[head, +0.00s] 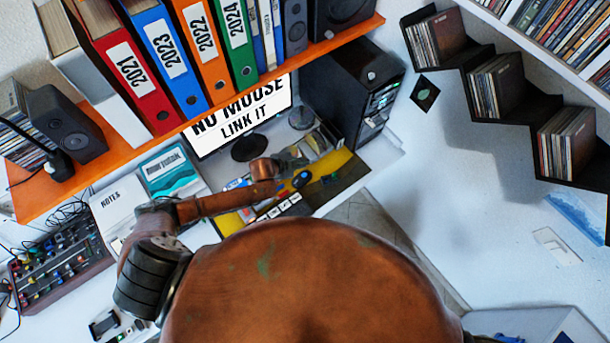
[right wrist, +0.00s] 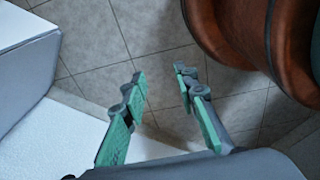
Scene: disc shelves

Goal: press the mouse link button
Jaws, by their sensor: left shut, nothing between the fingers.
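The monitor (head: 240,120) under the orange shelf reads "NO MOUSE LINK IT". A small dark and blue mouse (head: 301,179) lies on the yellow mat (head: 343,178) on the desk in the head view. I cannot make out a link button on it. My left arm comes in from the left, and my left gripper (head: 318,142) is shut and empty, over the desk just beyond the mouse and in front of the monitor. My right gripper (right wrist: 160,88) is open and empty in the right wrist view, with green finger pads, above a tiled floor.
The orange shelf (head: 190,121) with binders and speakers overhangs the desk. A black computer tower (head: 350,90) stands right of the monitor. A mixer (head: 60,255) and notebooks fill the left. In the right wrist view, a white surface (right wrist: 45,140) lies at left.

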